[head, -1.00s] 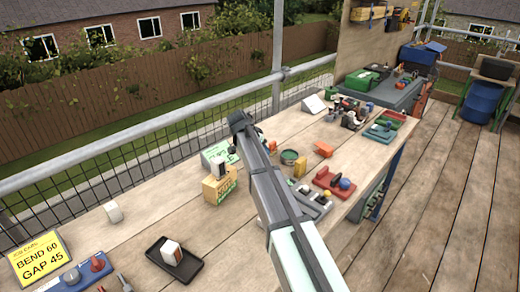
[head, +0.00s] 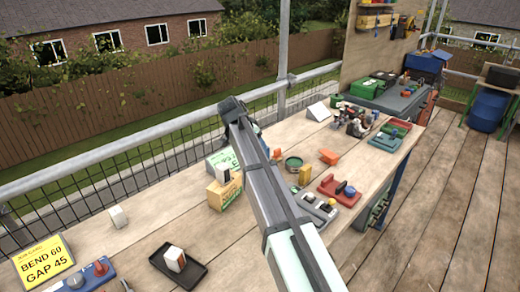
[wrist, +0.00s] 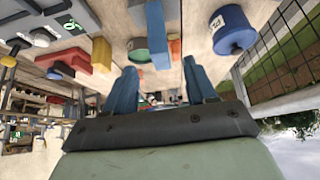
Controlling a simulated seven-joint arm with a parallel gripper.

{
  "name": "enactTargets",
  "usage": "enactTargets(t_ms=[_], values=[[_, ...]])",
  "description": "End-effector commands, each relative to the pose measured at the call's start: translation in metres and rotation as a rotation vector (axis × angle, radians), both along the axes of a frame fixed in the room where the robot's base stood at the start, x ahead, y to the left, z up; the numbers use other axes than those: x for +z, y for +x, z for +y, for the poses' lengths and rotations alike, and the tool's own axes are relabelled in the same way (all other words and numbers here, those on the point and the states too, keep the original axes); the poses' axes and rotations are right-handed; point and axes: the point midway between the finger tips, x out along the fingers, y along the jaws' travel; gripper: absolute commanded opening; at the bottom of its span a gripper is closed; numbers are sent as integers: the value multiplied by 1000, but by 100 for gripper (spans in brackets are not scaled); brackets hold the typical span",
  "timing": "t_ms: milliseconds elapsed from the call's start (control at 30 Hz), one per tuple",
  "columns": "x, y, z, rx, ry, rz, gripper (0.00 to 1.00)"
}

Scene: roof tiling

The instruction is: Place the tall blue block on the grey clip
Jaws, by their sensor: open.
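My gripper (wrist: 160,78) shows in the wrist view with its two blue fingers apart and nothing between the tips. In the head view it is mostly hidden behind my arm, above the middle of the bench. I cannot pick out the grey clip with certainty in either view.
A black tray (head: 160,257) holds a white-and-orange block (head: 175,258). Bare bench lies between box and tray.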

Motion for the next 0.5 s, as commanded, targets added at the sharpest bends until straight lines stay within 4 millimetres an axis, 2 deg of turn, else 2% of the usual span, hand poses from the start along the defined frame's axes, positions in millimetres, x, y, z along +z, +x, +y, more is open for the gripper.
enactTargets(t_ms=[200,500], values=[[15,-7,7,0,0,0,56],[18,-8,8,0,0,0,56]])
